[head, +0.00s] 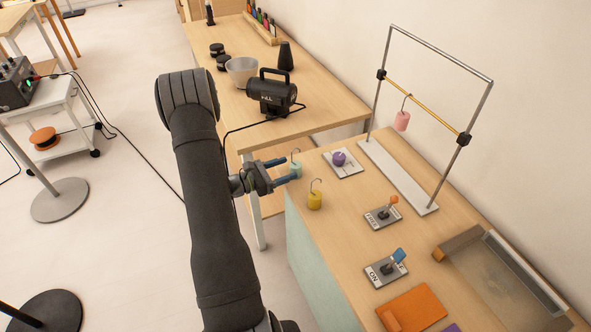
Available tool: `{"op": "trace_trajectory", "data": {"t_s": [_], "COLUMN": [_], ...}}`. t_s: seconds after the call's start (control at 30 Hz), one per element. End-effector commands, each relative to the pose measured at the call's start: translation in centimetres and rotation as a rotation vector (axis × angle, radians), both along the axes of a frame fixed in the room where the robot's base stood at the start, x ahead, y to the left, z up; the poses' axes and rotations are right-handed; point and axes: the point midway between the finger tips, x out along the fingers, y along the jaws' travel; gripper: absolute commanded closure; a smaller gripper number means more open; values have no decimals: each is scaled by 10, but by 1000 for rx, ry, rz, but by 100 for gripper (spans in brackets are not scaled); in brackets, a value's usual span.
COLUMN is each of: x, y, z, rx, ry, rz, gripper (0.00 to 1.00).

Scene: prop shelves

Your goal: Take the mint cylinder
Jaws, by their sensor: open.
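The mint cylinder (295,169) stands at the left edge of the near wooden table, with a thin wire hook on top. My gripper (282,170) is open, and its two dark blue fingers point right toward the mint cylinder. The fingertips are beside it, one on the far side and one on the near side. I cannot tell from this view whether they touch it. A yellow cylinder (314,201) with a hook stands just in front and to the right.
A purple weight (339,158) sits on a white plate (352,168). A pink cylinder (402,121) hangs from the yellow bar (425,108) of a metal frame. Two switches, one orange (391,204) and one blue (398,255), stand to the right. A black lamp (271,93) is behind.

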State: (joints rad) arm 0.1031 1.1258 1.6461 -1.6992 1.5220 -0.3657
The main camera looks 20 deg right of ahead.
Motion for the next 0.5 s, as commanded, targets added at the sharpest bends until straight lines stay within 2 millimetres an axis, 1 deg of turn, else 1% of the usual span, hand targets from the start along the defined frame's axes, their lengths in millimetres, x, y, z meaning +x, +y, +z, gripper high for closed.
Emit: {"op": "trace_trajectory", "data": {"t_s": [0.17,0.4,0.5], "x": [0,0,0], "y": [-11,-45,-54], "z": [0,2,2], "rx": [1,1,1], "ry": [0,0,1], "rz": [-2,-4,-1], "gripper": [40,40,40]}}
